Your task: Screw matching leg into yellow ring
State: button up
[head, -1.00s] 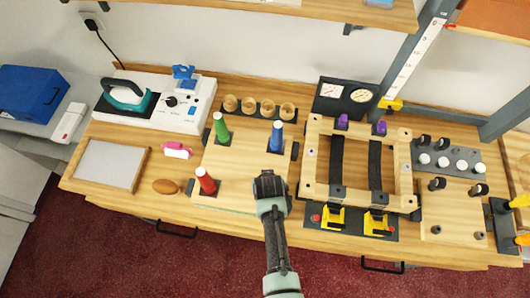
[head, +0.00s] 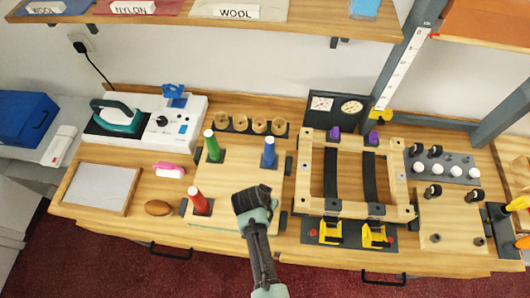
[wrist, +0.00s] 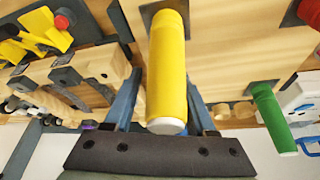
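A yellow leg (wrist: 167,65) with a pale end stands against a dark square plate at the top of the wrist view. My gripper (head: 252,200) is around it, and the blue-grey fingers meet its sides in the wrist view (wrist: 166,95). The head view hides this leg behind my gripper. I cannot make out a separate yellow ring or how deep the leg sits. A red leg (head: 197,203), a green leg (head: 212,147) and a blue leg (head: 269,153) stand upright on the pale wooden board (head: 232,172). The green leg also shows in the wrist view (wrist: 270,110).
A wooden frame (head: 304,175) with black straps and yellow clamps (head: 330,233) stands close to the right. Wooden cups (head: 239,123) line the back. An iron (head: 117,116), a framed panel (head: 100,187) and a brown oval (head: 158,207) lie left. A shelf (head: 300,25) hangs above.

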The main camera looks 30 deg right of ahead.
jog(key=shift+a, duration=0.1)
jog(key=n, duration=0.1)
jog(key=n+p, duration=0.1)
jog(key=shift+w+a+r+n+t+y, duration=0.1)
jog(key=shift+w+a+n+t+y, duration=0.05)
jog(key=shift+a+n+t+y, duration=0.2)
jog(key=n, duration=0.1)
jog(key=n+y, duration=0.1)
jog(key=n, duration=0.2)
jog(key=shift+w+a+n+t+y, duration=0.25)
jog(key=shift+a+n+t, duration=0.1)
jog(key=n, duration=0.2)
jog(key=n+y+b, duration=0.1)
jog(key=n, duration=0.1)
jog(key=a+n+y+b, duration=0.1)
jog(key=shift+w+n, duration=0.3)
jog(key=shift+n, duration=0.1)
jog(key=shift+a+n+y+b, duration=0.25)
jog(key=shift+n+y, duration=0.25)
jog(key=shift+n, duration=0.4)
